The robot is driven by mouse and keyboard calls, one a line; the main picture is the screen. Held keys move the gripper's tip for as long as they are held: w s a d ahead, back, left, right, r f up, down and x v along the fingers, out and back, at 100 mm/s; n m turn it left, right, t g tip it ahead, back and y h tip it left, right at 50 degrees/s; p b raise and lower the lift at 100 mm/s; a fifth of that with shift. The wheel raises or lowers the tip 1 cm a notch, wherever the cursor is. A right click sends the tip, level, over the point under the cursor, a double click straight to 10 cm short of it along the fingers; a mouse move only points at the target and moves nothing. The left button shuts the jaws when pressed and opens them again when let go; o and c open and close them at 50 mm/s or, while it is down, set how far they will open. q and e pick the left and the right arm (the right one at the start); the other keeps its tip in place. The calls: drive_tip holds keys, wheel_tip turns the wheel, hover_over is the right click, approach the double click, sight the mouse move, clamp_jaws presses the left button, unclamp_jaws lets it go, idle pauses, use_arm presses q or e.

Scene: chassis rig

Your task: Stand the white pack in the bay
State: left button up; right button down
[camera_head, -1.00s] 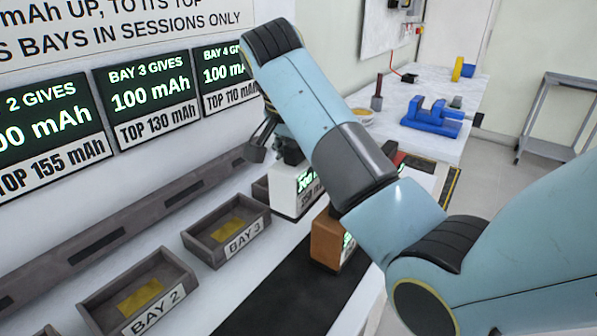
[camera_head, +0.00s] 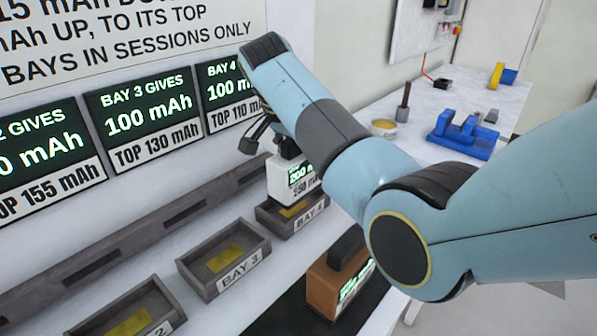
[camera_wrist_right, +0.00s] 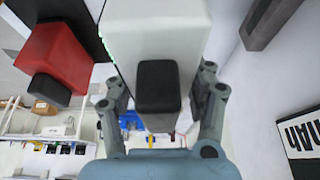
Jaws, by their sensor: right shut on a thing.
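The white pack (camera_head: 285,180) with a green-lit display is upright in my right gripper (camera_head: 275,140). In the head view it is over the back part of the bay 4 tray (camera_head: 318,224); I cannot tell whether its base touches the tray. My left gripper is not in view.
The bay 3 tray (camera_head: 188,264) is empty, to the left. A brown pack with a dark top (camera_head: 322,290) stands on the black strip in front. A red pack (camera_wrist_right: 55,55) shows in the wrist view. A blue fixture (camera_head: 462,140) is farther back.

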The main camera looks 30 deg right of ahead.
sight(285, 140)
drive_tip(key=shift+w+a+f, duration=0.25)
drive_tip(key=shift+w+f, duration=0.15)
drive_tip(key=shift+f, duration=1.8)
drive_tip(key=shift+c, duration=2.3)
unclamp_jaws()
drive_tip(key=shift+s+f, duration=0.1)
drive_tip(key=shift+f, duration=0.1)
drive_tip(key=shift+r, duration=0.2)
drive_tip(key=v, duration=1.2)
drive_tip(key=shift+s+f, duration=0.1)
